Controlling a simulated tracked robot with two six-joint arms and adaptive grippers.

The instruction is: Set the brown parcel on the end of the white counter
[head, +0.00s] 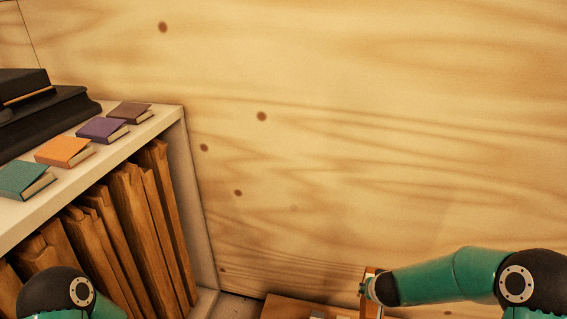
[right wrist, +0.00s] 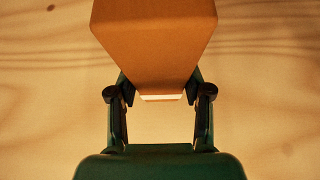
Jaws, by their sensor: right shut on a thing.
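My right gripper (right wrist: 160,88) is shut on the brown parcel (right wrist: 155,40), a plain orange-brown box that extends beyond the fingers in the right wrist view. In the head view the right gripper (head: 371,287) is at the bottom, right of centre, and only a small brown part of what it holds shows. The white counter (head: 172,112) is the top of a white shelf unit at the left, well left of the right gripper. My left gripper is out of view; only part of that arm shows at the bottom left.
On the counter are a teal book (head: 22,180), an orange book (head: 64,150), a purple book (head: 101,129), a dark brown book (head: 129,112) and a black object (head: 45,105). Wooden boards (head: 130,210) fill the shelf below. A brown surface (head: 285,309) lies at the bottom. A wood-grain wall (head: 350,130) stands behind.

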